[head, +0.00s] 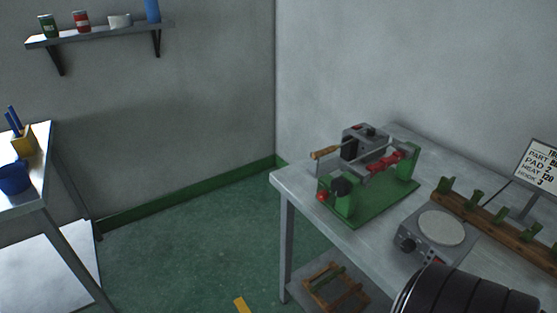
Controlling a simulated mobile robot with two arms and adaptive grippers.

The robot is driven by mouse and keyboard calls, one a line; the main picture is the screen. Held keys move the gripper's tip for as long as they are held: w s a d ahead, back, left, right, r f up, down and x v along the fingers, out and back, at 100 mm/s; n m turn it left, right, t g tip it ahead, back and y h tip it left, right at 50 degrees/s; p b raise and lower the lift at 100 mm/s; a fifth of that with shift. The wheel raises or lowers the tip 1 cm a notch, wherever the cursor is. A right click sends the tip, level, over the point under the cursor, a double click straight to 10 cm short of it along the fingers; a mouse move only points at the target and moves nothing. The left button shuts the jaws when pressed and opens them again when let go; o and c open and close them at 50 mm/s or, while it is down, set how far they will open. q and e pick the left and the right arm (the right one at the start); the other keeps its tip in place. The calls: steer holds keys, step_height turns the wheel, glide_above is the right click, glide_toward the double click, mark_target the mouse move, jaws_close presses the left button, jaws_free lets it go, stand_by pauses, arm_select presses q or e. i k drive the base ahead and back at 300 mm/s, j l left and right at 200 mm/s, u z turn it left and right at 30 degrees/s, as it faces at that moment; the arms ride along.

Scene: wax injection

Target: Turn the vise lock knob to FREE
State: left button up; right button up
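The green-based vise machine (372,213) stands on the grey metal table at the right in the head view. It has a grey block on top, a wooden-handled lever (325,153) pointing left and red parts in the middle. A red ball knob (321,196) and a black round knob (341,187) are on its near left end. I cannot tell which is the lock knob, and no FREE marking is readable. Neither of my grippers is in view. A black ribbed part of my arm shows at the bottom right, apart from the vise.
A hot plate (441,227) with a pale disc sits in front of the vise. A wooden rack (480,218) with green pegs and a sign (539,164) are at right. A wooden frame (335,287) lies on the lower shelf. The floor (200,255) between the tables is clear.

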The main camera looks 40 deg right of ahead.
mark_target(322, 196)
steer(key=i+j+z, duration=0.1)
steer(key=i+z, duration=0.35)
steer(key=i+j+z, duration=0.2)
steer(key=i+z, duration=0.25)
steer(key=i+j+z, duration=0.25)
steer(key=z, duration=0.2)
